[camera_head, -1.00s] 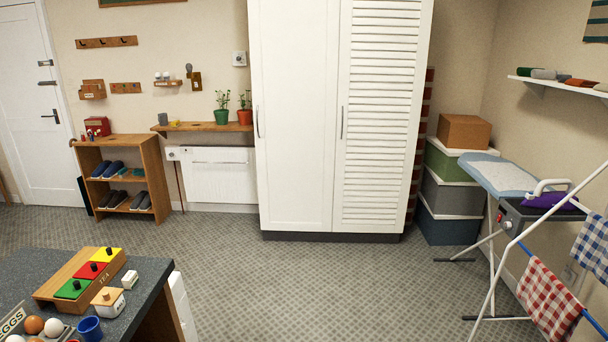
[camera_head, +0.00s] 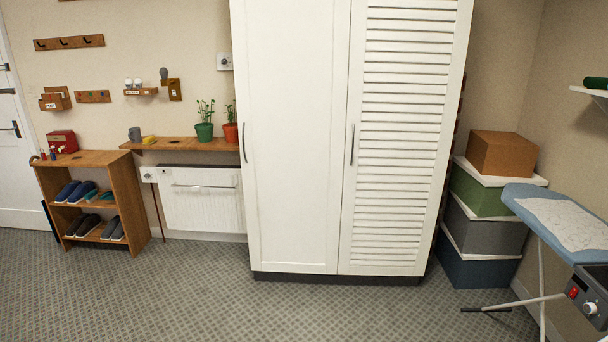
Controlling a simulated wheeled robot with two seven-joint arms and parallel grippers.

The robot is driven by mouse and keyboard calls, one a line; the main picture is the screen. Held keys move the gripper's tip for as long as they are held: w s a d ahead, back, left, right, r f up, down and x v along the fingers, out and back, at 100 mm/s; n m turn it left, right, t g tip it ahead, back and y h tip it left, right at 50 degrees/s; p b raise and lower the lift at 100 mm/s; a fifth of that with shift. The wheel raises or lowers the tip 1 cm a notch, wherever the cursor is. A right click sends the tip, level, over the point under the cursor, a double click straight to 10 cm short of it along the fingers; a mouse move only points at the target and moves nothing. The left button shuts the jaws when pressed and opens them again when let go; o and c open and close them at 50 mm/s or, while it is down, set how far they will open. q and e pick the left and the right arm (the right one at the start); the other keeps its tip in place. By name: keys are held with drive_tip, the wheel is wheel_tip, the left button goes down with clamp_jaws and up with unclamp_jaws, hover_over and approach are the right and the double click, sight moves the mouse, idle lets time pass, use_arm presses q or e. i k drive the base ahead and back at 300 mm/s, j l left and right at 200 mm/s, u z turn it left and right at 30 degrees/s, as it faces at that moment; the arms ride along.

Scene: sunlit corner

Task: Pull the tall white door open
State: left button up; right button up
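A tall white wardrobe stands against the wall ahead in the head view. Its plain left door (camera_head: 290,140) and its slatted right door (camera_head: 405,140) are both shut. The left door has a thin upright metal handle (camera_head: 244,143) near its left edge. The right door has a similar handle (camera_head: 352,145) near its left edge. The tops of both doors run out of the picture. Neither of my grippers shows in the view.
Patterned carpet (camera_head: 210,295) lies clear before the wardrobe. A shoe rack (camera_head: 140,205) and a wall shelf (camera_head: 185,144) with potted plants are on the left. Stacked boxes (camera_head: 485,235) and an ironing board (camera_head: 530,205) are on the right. A white room door (camera_head: 12,170) shows at far left.

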sight(291, 58)
drive_tip(key=i+l+u, duration=0.1)
drive_tip(key=i, duration=1.55)
